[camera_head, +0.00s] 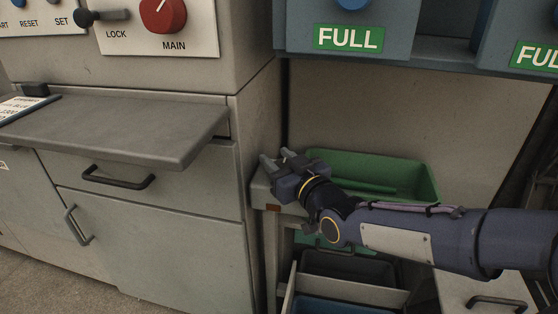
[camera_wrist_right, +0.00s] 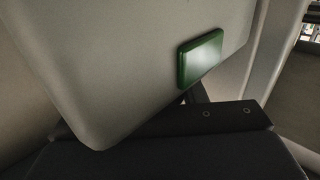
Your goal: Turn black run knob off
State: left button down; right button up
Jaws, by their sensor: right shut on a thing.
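No knob labelled run shows. My right gripper (camera_head: 277,157) is beside the cabinet's right side, at the green bin's left end, well below and right of that panel. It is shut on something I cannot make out. A large pale grey rounded surface (camera_wrist_right: 120,70) with a green square patch (camera_wrist_right: 200,59) fills much of the right wrist view. My left gripper is out of view.
A red MAIN knob (camera_head: 163,14) is on the white panel. A grey shelf (camera_head: 130,125) juts out below it. A green bin (camera_head: 425,180) stands behind my right arm. Blue-grey units with FULL labels (camera_head: 348,38) are above. The space before the cabinet doors looks clear.

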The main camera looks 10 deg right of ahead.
jog(key=o, duration=1)
jog(key=shift+s+d, duration=0.25)
jog(key=shift+s, duration=0.25)
jog(key=p+v, duration=0.2)
jog(key=v, duration=0.4)
jog(key=shift+s+d, duration=0.1)
jog(key=shift+s, duration=0.25)
